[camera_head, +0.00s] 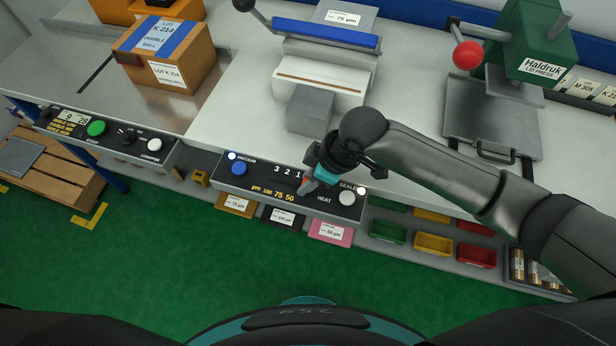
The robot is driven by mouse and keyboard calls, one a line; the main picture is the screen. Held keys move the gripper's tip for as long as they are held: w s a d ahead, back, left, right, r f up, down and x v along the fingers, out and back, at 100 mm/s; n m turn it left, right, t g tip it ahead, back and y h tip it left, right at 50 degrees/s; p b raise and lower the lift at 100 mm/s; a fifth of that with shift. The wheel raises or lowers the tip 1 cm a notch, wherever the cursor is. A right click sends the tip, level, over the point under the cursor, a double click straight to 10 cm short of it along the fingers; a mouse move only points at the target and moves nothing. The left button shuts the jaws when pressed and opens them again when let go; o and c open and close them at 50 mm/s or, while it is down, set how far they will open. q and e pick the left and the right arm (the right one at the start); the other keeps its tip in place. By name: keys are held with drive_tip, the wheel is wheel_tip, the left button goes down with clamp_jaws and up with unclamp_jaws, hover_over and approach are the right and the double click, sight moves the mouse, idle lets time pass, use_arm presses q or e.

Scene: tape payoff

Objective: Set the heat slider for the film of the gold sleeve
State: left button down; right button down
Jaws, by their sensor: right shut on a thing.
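The sealer's front panel (265,185) carries the marks 3, 2, 1, film figures reading 100, 75, 50 and the word HEAT. My right gripper (308,184) is at this panel, just right of the 1 and the 50. It is shut on the heat slider, whose small reddish knob (306,187) seems to show at the fingertips. The gripper hides most of the slider and its track. The gold sleeve (237,204) below the panel has a label that seems to read 75 µm. My left gripper is out of view.
A black sleeve (283,217) and a pink sleeve (331,231) lie beside the gold one. The panel also has a blue vacuum button (239,168) and a white seal button (347,197). A green press (535,50) stands at right, cartons (165,55) at left.

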sight(278, 182)
drive_tip(key=shift+w+a, duration=0.25)
drive_tip(key=shift+a, duration=0.55)
drive_tip(key=shift+w+a, duration=0.3)
drive_tip(key=shift+a, duration=0.5)
drive_tip(key=shift+w+a, duration=0.25)
drive_tip(key=shift+a, duration=0.55)
drive_tip(key=c, duration=0.6)
unclamp_jaws()
drive_tip(key=p+v, duration=0.3)
drive_tip(key=v, duration=1.2)
drive_tip(key=shift+r+p, duration=0.2)
drive_tip(key=shift+p, duration=0.1)
drive_tip(key=shift+s+a+f, duration=0.1)
